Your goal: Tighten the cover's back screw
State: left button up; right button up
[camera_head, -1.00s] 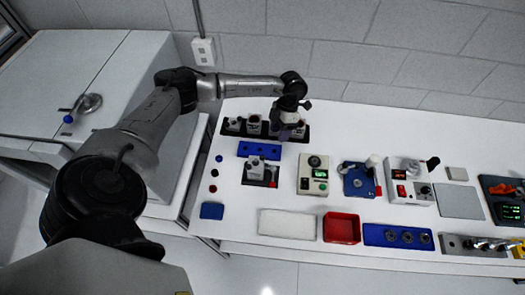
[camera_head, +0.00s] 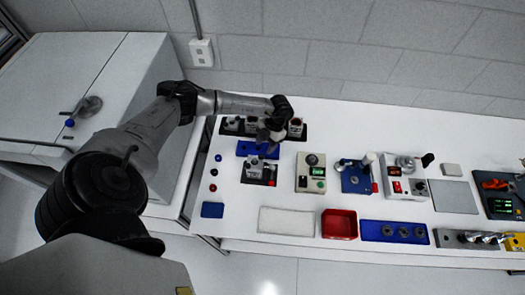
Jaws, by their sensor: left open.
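My left gripper (camera_head: 268,145) hangs over the blue tray (camera_head: 246,148) at the left of the table, just behind the small dark-based fixture. That fixture (camera_head: 259,173) carries a grey servo-like unit (camera_head: 253,167) and has a red part at its right. The cover and its back screw are too small to tell apart here. The gripper's jaws are small and dark in this view, apart from the unit as far as I can see. My right gripper is not in view.
A black rack (camera_head: 230,126) with several grey units stands behind. A red bin (camera_head: 339,224) and a white pad (camera_head: 286,221) lie in front.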

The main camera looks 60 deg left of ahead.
aim_at(261, 156)
pick_arm(q)
jog(key=shift+p+x, duration=0.3)
jog(key=shift+x, duration=2.05)
jog(key=shift+c, duration=0.3)
